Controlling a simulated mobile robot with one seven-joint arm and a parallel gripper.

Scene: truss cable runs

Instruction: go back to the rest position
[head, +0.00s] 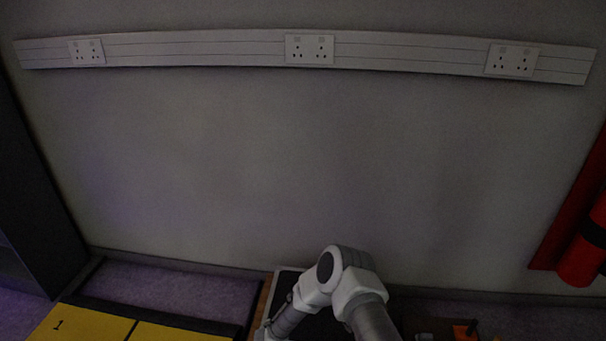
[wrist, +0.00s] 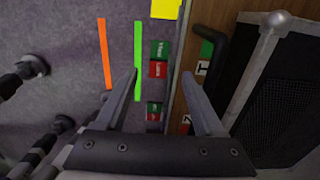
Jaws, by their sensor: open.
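My gripper (wrist: 160,82) shows in the wrist view with its two fingers spread apart and nothing between them. It points down over a grey carpeted floor, and the right finger overlaps the edge of a brown wooden board. In the head view my white and grey arm is bent at the bottom centre, and the gripper itself is out of sight there.
In the wrist view, an orange strip (wrist: 104,52), a green strip (wrist: 138,60) and small red and green labelled blocks (wrist: 158,69) lie below. A black-fronted case (wrist: 275,100) stands right. The head view shows wall sockets (head: 310,49), yellow panels (head: 80,325) and a red cylinder (head: 585,245).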

